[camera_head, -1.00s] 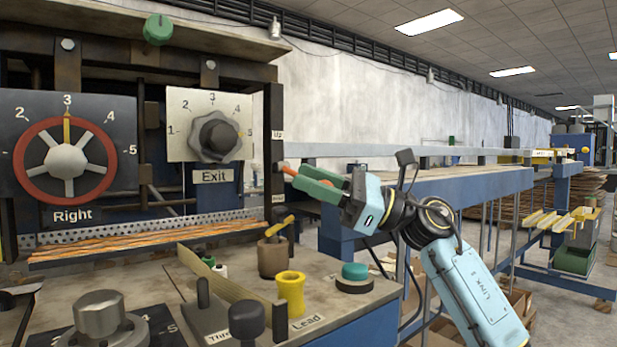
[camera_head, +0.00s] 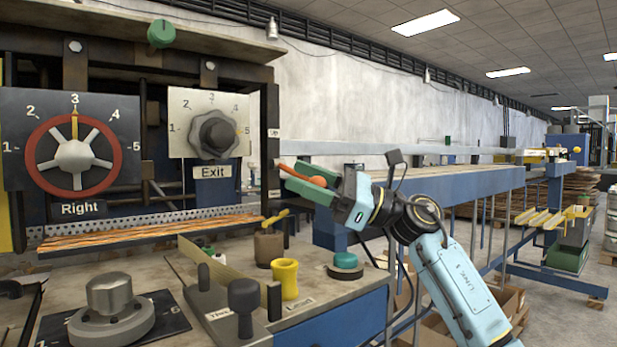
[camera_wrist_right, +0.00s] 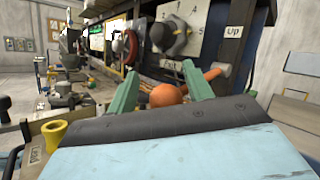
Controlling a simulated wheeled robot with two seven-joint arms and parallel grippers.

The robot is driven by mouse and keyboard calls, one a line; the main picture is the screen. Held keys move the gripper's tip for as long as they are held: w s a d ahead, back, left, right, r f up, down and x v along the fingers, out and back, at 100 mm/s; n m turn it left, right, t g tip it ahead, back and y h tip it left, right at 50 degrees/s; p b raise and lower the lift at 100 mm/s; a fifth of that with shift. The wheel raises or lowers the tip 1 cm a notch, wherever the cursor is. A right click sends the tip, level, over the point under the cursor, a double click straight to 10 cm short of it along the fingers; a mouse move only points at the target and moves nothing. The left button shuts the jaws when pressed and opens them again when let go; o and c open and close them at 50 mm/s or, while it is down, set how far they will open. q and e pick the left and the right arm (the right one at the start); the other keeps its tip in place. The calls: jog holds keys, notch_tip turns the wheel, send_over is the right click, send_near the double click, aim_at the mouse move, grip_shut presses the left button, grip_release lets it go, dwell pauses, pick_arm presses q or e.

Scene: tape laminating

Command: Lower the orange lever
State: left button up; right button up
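The orange lever (camera_head: 316,181) sticks out from the right post of the machine, between the "Up" label and a lower label. In the right wrist view its round orange knob (camera_wrist_right: 165,95) sits between my two green fingers, and its shaft (camera_wrist_right: 214,73) shows behind the right finger. My right gripper (camera_head: 283,177) is open around the lever, with gaps visible beside the knob in the wrist view (camera_wrist_right: 160,84). In the head view the fingers partly hide the lever. My left gripper is not in view.
The "Up" label (camera_wrist_right: 233,31) and Exit dial (camera_head: 215,135) are close by. Below stand a yellow knob (camera_head: 285,279), a green button (camera_head: 345,262) and a small yellow-handled lever (camera_head: 270,240) on the console. A blue conveyor frame (camera_head: 440,190) runs behind my right arm.

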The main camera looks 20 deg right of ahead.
jog(key=shift+w+f, duration=0.2)
jog(key=shift+f, duration=0.25)
jog(key=v, duration=1.3)
jog(key=shift+s+d+r, duration=0.2)
jog(key=shift+s+r, duration=0.05)
jog(key=shift+r, duration=0.05)
